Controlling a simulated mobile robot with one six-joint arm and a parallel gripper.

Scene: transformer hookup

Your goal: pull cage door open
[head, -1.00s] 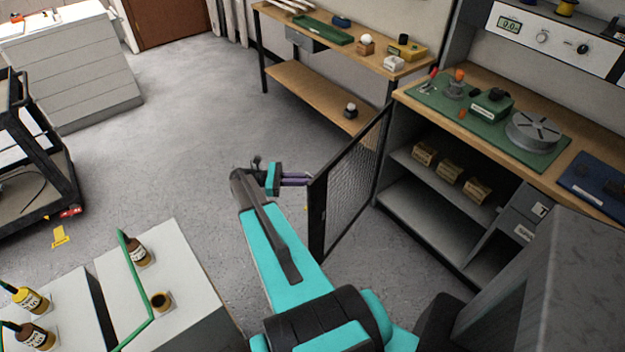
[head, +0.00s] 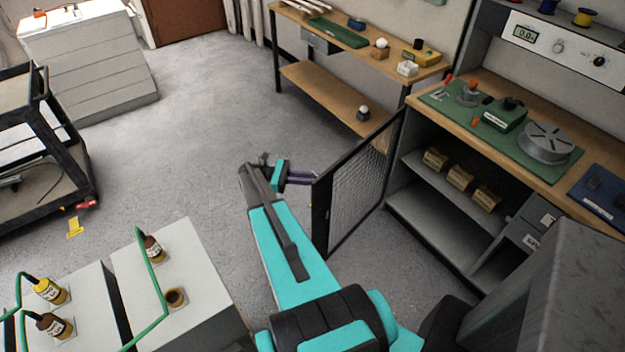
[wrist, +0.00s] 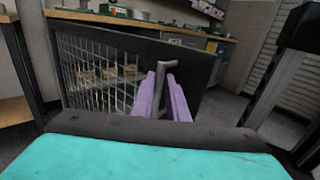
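The cage door (head: 357,190) is a dark-framed mesh panel. It stands swung out from the shelf cabinet on the right, its free edge toward my arm. In the wrist view the door (wrist: 105,75) fills the left and middle, with shelves showing through its mesh. A grey bar handle (wrist: 168,66) sits near its free edge. My gripper (wrist: 162,92) has its two purple fingers close together, one on each side of the handle, shut on it. In the head view my gripper (head: 301,178) reaches the door's free edge; the handle is too small to make out there.
The cabinet shelf (head: 440,225) behind the door holds several small boxes (head: 460,177). A workbench (head: 470,125) is above it. The floor (head: 200,150) between is mostly clear.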

